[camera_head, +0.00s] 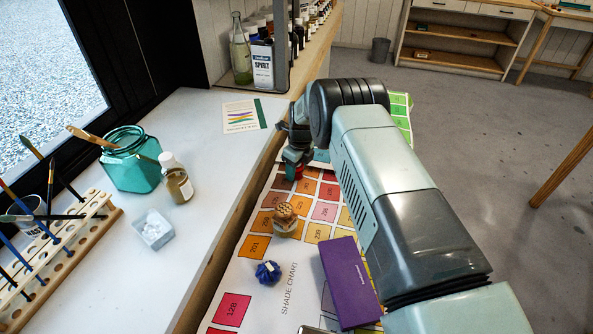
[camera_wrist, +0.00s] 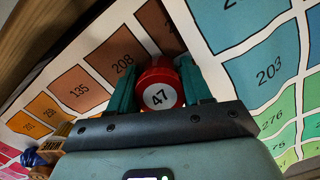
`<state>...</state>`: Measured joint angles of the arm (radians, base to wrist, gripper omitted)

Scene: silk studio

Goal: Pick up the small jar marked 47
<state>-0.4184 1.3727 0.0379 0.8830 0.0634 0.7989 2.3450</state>
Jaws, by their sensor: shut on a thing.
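The small jar marked 47 (camera_wrist: 160,95) has a red body and a white round label in the wrist view, and it sits between the two green fingers of my gripper (camera_wrist: 158,88). The fingers are shut on its sides. In the head view a bit of red jar (camera_head: 293,171) shows below my gripper (camera_head: 297,158), over the shade chart (camera_head: 262,285). My arm hides part of the chart there. I cannot tell whether the jar touches the chart.
A cork-topped jar (camera_head: 285,220), a blue faceted bottle (camera_head: 268,272) and a purple box (camera_head: 349,283) lie on the chart nearer the front. The white ledge (camera_head: 205,225) at left holds a teal jar (camera_head: 131,165), a small bottle (camera_head: 176,179) and a brush rack (camera_head: 70,250).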

